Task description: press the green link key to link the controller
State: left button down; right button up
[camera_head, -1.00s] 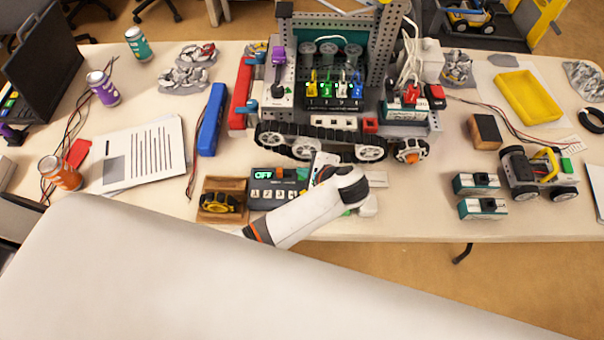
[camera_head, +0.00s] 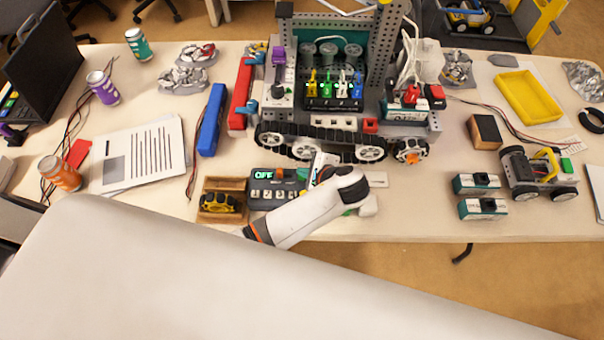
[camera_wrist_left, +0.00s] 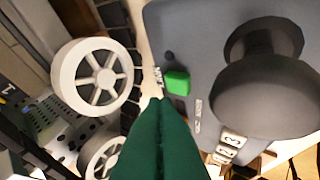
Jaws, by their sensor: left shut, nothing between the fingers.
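The controller (camera_head: 258,203) is a dark grey box on the table in front of the tracked robot. Its display reads OFF in green, above a row of numbered keys. In the left wrist view the controller (camera_wrist_left: 205,30) shows a raised green link key (camera_wrist_left: 177,83) beside a large dark knob (camera_wrist_left: 265,90). My left gripper (camera_head: 312,172) is at the controller's right end in the head view. In the left wrist view its green fingers (camera_wrist_left: 160,104) are together and empty, tips just short of the green key in the picture. Contact cannot be told. My right gripper is not in view.
The tracked robot (camera_head: 330,135) stands close behind the controller, its wheels near my left fingers. A small wooden tray (camera_head: 208,215) with a yellow-and-black wheel sits left of the controller. Two teal-and-white boxes (camera_head: 476,183) lie to the right.

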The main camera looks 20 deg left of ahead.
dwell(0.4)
pick_arm(q)
jog(key=shift+f, duration=0.15)
jog(key=shift+f, duration=0.25)
